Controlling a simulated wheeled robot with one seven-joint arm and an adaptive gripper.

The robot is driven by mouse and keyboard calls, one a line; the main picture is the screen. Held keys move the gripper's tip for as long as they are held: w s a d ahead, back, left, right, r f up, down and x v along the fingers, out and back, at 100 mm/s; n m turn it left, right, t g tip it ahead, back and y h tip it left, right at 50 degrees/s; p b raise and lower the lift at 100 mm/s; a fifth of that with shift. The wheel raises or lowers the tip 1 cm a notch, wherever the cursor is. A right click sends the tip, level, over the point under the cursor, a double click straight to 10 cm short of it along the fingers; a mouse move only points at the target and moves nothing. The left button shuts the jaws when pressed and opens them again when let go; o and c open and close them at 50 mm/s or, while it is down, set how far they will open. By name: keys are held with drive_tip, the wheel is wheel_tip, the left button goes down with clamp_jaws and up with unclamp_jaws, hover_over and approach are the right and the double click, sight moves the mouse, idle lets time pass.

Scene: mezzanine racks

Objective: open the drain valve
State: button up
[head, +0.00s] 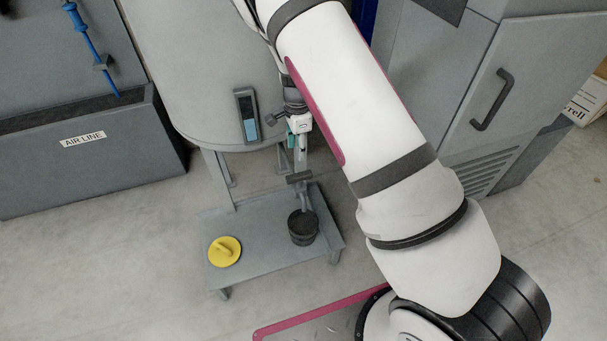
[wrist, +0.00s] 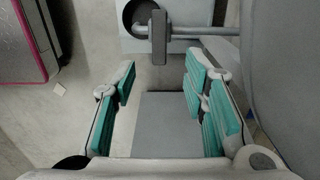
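The drain valve is on a thin grey pipe under the tank. Its dark grey handle (head: 299,178) lies crosswise to the pipe; it also shows in the wrist view as a flat bar (wrist: 158,38). My gripper (head: 298,142) is above the handle in the head view, partly hidden by my arm. In the wrist view my gripper (wrist: 161,82) is open, its teal-padded fingers apart with nothing held between them. The handle is beyond the fingertips, apart from them. A black cup (head: 303,230) stands below the pipe's end.
The grey tank (head: 190,70) rises close behind, with a level gauge (head: 246,115). A low grey stand (head: 265,262) bears the cup and a yellow lidlike object (head: 224,251). A grey cabinet (head: 540,60) is at right, an air-line box (head: 60,160) at left. The floor in front is clear.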

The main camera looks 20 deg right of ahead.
sight(299, 175)
wheel_tip(299, 175, down, 13)
drive_tip(key=b, duration=0.2)
drive_tip(key=shift+f+b, duration=0.2)
drive_tip(key=shift+b, duration=0.1)
clamp_jaws()
